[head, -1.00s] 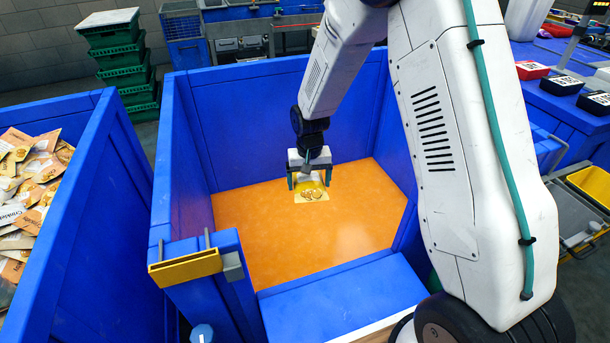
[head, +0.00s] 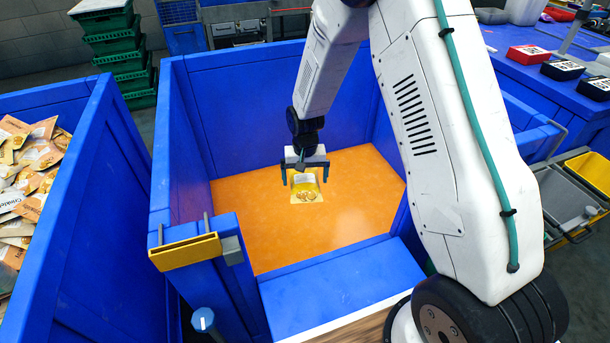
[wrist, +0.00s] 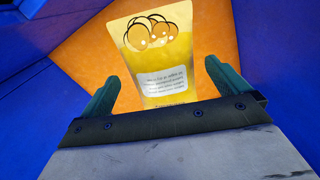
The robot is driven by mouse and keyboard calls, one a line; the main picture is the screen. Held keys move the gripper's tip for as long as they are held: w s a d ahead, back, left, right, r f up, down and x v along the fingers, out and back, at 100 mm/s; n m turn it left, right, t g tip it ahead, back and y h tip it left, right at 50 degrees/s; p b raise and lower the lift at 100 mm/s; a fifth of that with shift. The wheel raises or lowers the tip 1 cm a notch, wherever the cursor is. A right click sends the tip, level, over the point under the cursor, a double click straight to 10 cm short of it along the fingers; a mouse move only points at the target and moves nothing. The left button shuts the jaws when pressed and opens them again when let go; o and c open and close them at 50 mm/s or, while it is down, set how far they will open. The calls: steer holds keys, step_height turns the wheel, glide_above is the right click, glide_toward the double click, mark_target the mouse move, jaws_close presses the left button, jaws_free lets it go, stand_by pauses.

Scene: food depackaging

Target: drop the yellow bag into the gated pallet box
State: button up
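The gated pallet box (head: 240,95) has blue walls, an orange floor and a lower front section. My gripper (head: 305,174) points down inside its walls. The yellow bag (head: 305,190), with round golden food pictured on it, is just below and between the fingers in the head view. In the wrist view the bag (wrist: 165,75) shows a white text label, with orange floor visible between it and each finger of my gripper (wrist: 163,75). The fingers are spread and do not appear to touch it. I cannot tell the bag's exact height above the floor.
A second blue box (head: 85,200) on the left holds many orange and white packets (head: 30,170). A yellow bracket (head: 185,252) sits on the front left post. Green crates (head: 115,50) are stacked behind. A blue table (head: 520,75) with red and black boxes stands at right.

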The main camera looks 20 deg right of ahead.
step_height(320, 180, up, 8)
stand_by(0.6)
steer(key=shift+f, duration=0.1)
stand_by(0.3)
steer(key=s+d+r+n, duration=0.1)
steer(key=s+r, duration=0.7)
steer(key=s, duration=0.3)
steer(key=s+d+r+n+t, duration=0.1)
steer(key=s+r, duration=0.8)
steer(key=s, duration=0.3)
steer(key=s+d+r+n, duration=0.1)
steer(key=s+r, duration=0.7)
steer(key=s, duration=0.3)
steer(key=shift+s+d+r, duration=0.2)
steer(key=shift+s+r, duration=0.2)
